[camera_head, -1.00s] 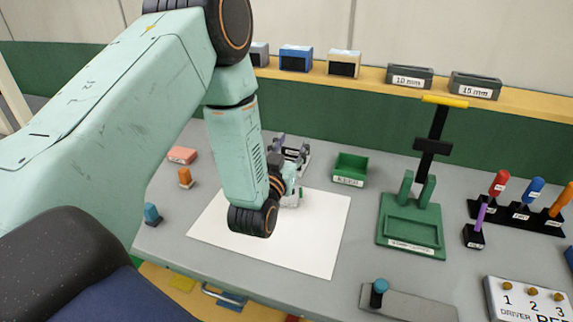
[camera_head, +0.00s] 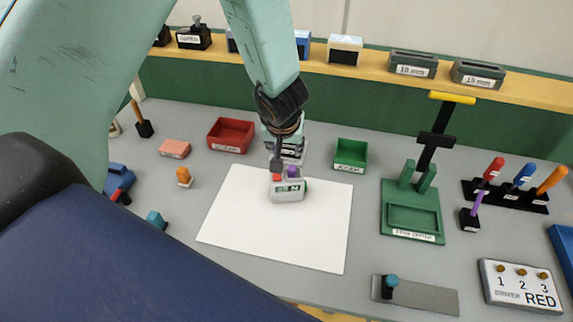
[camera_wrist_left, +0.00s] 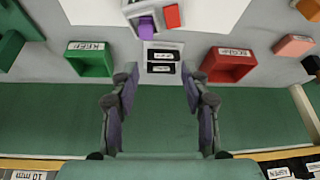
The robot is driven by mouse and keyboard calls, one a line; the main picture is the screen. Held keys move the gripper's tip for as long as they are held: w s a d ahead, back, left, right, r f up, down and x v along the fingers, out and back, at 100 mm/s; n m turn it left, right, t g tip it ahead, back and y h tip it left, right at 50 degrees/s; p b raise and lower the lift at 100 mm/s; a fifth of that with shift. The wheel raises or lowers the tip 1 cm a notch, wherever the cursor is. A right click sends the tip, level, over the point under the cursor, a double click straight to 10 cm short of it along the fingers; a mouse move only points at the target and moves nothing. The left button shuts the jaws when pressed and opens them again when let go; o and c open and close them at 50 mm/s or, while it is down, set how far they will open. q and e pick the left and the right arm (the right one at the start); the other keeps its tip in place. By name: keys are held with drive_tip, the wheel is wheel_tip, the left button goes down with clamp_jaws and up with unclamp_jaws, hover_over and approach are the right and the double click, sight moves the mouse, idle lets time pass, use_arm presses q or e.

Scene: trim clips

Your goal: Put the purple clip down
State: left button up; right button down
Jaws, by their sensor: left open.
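A small purple clip (camera_head: 292,171) sits on top of a grey block (camera_head: 287,191) on the white sheet (camera_head: 240,225), beside a red piece (camera_head: 277,177). In the left wrist view the purple clip (camera_wrist_left: 146,27) and red piece (camera_wrist_left: 171,16) are near the top edge. My left gripper (camera_head: 283,150) is just behind the grey block. My right gripper is not in view.
A white holder with black labelled slots (camera_wrist_left: 160,58) stands between block and fingers. A red bin (camera_head: 231,135) and green bin (camera_head: 351,154) flank it. A green fixture (camera_head: 412,215) and a tool rack (camera_head: 505,197) stand right. The front of the white sheet is clear.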

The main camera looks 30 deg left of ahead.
sight(292, 168)
use_arm(q)
drive_tip(key=d+f, duration=0.1)
drive_tip(key=d+f+b, duration=0.1)
drive_tip(key=shift+s+d+f+m+h, duration=0.1)
drive_tip(key=shift+s+f+m+h, duration=0.1)
drive_tip(key=shift+f+m+h, duration=0.15)
drive_tip(key=b+x, duration=0.2)
drive_tip(key=x, duration=0.2)
drive_tip(key=shift+f, duration=0.55)
drive_tip(key=shift+w+a, duration=0.1)
drive_tip(key=shift+a, duration=0.15)
